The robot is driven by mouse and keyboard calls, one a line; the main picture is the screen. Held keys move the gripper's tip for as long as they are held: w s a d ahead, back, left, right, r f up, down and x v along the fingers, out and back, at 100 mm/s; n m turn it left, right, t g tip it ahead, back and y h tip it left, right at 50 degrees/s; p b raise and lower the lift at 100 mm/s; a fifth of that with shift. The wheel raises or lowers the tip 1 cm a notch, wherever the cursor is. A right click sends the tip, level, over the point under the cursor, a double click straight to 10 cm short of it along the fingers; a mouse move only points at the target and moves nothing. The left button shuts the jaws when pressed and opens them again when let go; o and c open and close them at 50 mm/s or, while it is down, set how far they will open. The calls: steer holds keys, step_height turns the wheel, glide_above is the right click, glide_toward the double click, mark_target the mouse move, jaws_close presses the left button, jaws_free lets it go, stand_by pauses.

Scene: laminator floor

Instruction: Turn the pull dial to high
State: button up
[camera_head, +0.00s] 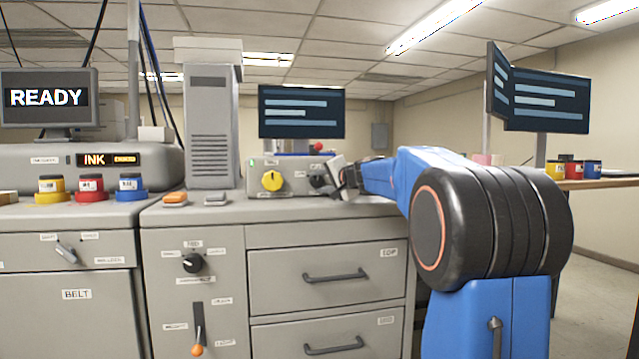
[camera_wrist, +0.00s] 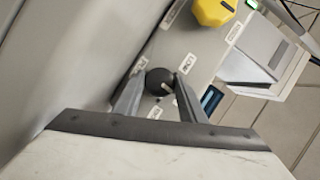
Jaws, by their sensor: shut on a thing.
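A small control box (camera_head: 261,187) on the countertop carries a yellow knob (camera_head: 272,181) and, to its right, a black dial (camera_head: 317,181). My gripper (camera_head: 326,181) reaches in from the right and is at the black dial. In the wrist view the dial (camera_wrist: 160,81) sits between my two fingertips, which are closed on its sides. A light pointer mark shows on the dial. The yellow knob (camera_wrist: 214,11) is clear of my fingers.
Another black dial (camera_head: 193,263) and an orange-tipped lever (camera_head: 197,349) are on the cabinet front. An orange button block (camera_head: 175,198) and a grey one (camera_head: 216,198) lie left of the control box. A monitor (camera_head: 301,112) stands behind it.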

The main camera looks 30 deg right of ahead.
steer(key=shift+f+m, duration=0.1)
steer(key=shift+m, duration=0.2)
stand_by(0.4)
steer(key=o, duration=1.1)
steer(key=shift+c, duration=0.2)
steer(key=shift+s, duration=0.1)
steer(key=shift+s+d, duration=0.1)
steer(key=shift+s, duration=0.15)
steer(key=s+d+r, duration=0.1)
steer(key=s+r, duration=0.1)
steer(key=s, duration=1.4)
steer(key=shift+s+d+r, duration=0.2)
steer(key=shift+s+r, duration=0.05)
